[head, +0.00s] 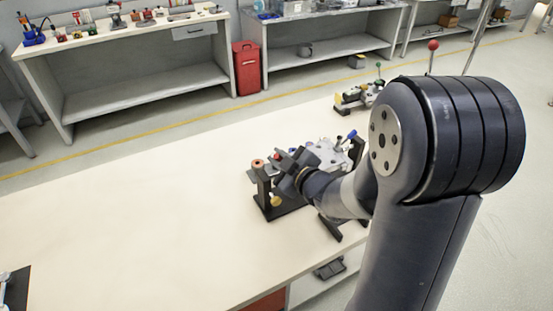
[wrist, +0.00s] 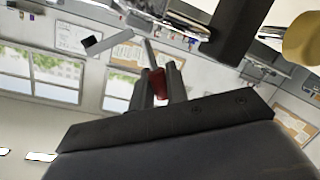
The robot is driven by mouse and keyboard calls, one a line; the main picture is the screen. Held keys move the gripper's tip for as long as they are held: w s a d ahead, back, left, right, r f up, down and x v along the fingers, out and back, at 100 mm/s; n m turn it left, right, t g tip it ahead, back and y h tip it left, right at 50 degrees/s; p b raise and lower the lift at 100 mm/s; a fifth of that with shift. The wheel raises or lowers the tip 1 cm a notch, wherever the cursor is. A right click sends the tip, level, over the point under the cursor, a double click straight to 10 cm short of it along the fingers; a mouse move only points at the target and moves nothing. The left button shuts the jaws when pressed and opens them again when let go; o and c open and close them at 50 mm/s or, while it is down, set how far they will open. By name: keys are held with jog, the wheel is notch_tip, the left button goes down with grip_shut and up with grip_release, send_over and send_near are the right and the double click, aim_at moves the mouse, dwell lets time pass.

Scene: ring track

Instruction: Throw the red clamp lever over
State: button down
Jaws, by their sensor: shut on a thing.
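The red clamp lever (wrist: 158,82) shows in the wrist view as a red grip on a thin metal rod. My gripper (wrist: 160,80) has its two dark fingers shut on this red grip, one on each side. The rod runs on past the fingertips towards a pale metal bar with a black end. In the head view my gripper (head: 283,168) is at the left side of a fixture (head: 328,152) on the pale table. My wrist and arm hide much of the fixture, and the lever is hard to make out there.
A second fixture (head: 360,95) stands further back on the table (head: 150,225). A blue-tipped handle (head: 350,135) rises on the near fixture's right. The table's left half is mostly clear. A red bin (head: 247,68) stands between benches behind.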

jog(key=shift+d, duration=0.1)
dwell(0.3)
jog(key=c, duration=1.7)
grip_release()
jog(key=v, duration=1.1)
jog(key=shift+w, duration=0.1)
